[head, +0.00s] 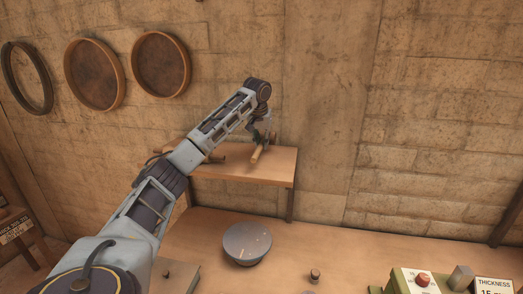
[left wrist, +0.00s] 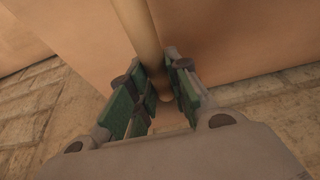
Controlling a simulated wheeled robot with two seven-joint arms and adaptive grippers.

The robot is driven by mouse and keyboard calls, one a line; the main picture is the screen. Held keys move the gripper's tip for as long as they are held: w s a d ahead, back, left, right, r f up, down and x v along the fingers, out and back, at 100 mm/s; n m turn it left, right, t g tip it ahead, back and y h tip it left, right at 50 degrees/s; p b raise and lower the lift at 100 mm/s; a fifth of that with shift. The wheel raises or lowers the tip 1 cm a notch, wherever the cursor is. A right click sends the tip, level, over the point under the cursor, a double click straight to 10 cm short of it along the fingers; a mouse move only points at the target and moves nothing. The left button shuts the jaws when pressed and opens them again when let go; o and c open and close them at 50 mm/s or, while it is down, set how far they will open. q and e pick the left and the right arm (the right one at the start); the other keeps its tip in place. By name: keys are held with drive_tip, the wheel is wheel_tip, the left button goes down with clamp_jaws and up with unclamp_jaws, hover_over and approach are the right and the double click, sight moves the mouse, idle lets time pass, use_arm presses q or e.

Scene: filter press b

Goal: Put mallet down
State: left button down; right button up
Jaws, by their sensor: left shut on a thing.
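My left gripper (head: 264,137) is over the right part of a small wooden shelf (head: 278,176) on the wall. It is shut on the wooden handle of the mallet (head: 256,154), which slants at the shelf top. In the left wrist view the pale round handle (left wrist: 146,38) runs between the green-padded fingers (left wrist: 164,92), with its rounded end near the fingertips. The mallet's head cannot be made out. Whether the mallet touches the shelf I cannot tell. My right gripper is not in view.
Small brownish items (head: 213,158) are on the shelf's left part, partly behind my left arm. Below is a worktop with a round grey disc (head: 247,242), a small dark knob (head: 315,275) and a control box (head: 412,280). Round sieves (head: 160,65) hang on the wall.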

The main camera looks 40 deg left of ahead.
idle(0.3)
use_arm(q)
drive_tip(key=shift+f+p, duration=0.3)
drive_tip(key=shift+f, duration=1.5)
drive_tip(key=shift+f, duration=0.15)
drive_tip(key=c, duration=1.3)
unclamp_jaws()
drive_tip(key=shift+c, duration=0.2)
